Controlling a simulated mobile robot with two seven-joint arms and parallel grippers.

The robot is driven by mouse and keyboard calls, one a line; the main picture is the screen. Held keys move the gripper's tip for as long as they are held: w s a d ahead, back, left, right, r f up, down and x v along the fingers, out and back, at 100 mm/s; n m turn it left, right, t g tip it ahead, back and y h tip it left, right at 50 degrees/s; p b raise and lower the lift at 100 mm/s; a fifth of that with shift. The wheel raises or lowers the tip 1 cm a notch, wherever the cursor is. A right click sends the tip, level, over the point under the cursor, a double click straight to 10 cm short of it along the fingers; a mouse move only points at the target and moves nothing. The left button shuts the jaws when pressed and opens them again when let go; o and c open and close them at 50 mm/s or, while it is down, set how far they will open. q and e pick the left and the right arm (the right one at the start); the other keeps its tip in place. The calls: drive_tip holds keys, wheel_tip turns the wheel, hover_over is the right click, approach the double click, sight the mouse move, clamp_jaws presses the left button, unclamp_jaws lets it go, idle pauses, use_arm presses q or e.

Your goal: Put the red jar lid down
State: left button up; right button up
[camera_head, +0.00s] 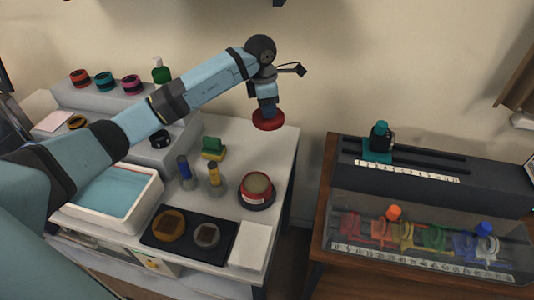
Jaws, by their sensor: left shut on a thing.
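The red jar lid (268,120) is a flat red disc near the back right corner of the white table, seen in the head view. My left gripper (266,104) points down and is shut on the lid from above. I cannot tell whether the lid touches the table or hangs just above it. An open round jar (257,189) with a red band and a tan top surface stands nearer, below the lid in the picture. My right gripper is not in view.
A blue tool (185,171) and a yellow tool (215,178) stand upright near a black tray (166,246). A gap separates this table from the brown bench (325,180).

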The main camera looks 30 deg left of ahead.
use_arm(q)
drive_tip(key=shift+f, duration=8.65)
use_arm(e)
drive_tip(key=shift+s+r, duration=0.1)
use_arm(q)
drive_tip(key=shift+f, duration=0.2)
drive_tip(key=o, duration=0.9)
drive_tip(key=shift+r, duration=0.1)
